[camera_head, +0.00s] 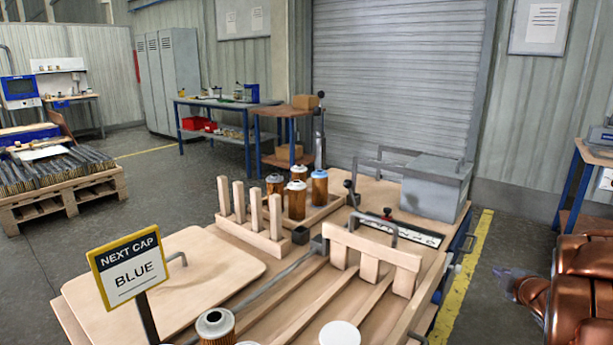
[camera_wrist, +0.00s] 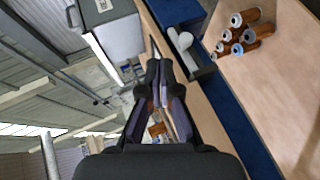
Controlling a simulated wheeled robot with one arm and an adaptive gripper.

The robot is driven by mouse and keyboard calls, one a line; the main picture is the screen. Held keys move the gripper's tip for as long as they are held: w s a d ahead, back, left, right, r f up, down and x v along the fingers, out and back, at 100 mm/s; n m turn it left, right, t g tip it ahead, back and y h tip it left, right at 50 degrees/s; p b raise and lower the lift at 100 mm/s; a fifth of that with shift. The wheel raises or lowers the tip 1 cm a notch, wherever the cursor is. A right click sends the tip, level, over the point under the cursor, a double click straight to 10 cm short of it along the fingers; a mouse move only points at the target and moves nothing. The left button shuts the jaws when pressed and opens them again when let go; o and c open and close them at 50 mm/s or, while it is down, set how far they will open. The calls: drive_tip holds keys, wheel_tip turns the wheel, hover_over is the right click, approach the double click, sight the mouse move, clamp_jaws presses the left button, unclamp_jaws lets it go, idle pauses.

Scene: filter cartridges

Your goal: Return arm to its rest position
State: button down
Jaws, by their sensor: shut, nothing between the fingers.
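My gripper (camera_wrist: 160,82) shows in the wrist view with its dark fingers together and nothing between them. It is apart from the bench and its objects. In the head view the gripper is not visible. Several brown filter cartridges stand on the wooden bench behind the upright pegs in the head view; one has a blue top (camera_head: 319,187) and another a white top (camera_head: 297,199). A cartridge with a dark centre hole (camera_head: 215,326) stands at the front edge. Cartridges (camera_wrist: 241,34) also show at the upper right of the wrist view.
A sign (camera_head: 128,268) reading NEXT CAP BLUE stands at the front left. A wooden rack with pegs (camera_head: 253,212), a slotted wooden bar (camera_head: 371,262) and a grey box (camera_head: 436,187) are on the bench. An open drawer (camera_wrist: 195,62) holds white items.

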drive_tip(key=s+a+r+m+g+h+p, duration=0.3)
drive_tip(key=s+a+r+m+g+p, duration=0.3)
drive_tip(key=s+r+m+p, duration=0.4)
drive_tip(key=s+a+r+m+g+y+p, duration=0.1)
drive_tip(key=s+a+r+g+p, duration=0.2)
drive_tip(key=s+a, duration=0.6)
drive_tip(key=s+a+r+m+g+y+p, duration=0.1)
drive_tip(key=s+a+r+g+y+p, duration=0.1)
drive_tip(key=s+a, duration=0.7)
drive_tip(key=s+a+r+m+g+y+p, duration=0.2)
drive_tip(key=s+a+r+g+p, duration=0.1)
drive_tip(key=s+a, duration=0.6)
drive_tip(key=s+g+p, duration=0.1)
drive_tip(key=s, duration=0.2)
drive_tip(key=shift+s+a+r, duration=0.2)
drive_tip(key=shift+a+r, duration=0.1)
drive_tip(key=shift+r, duration=0.1)
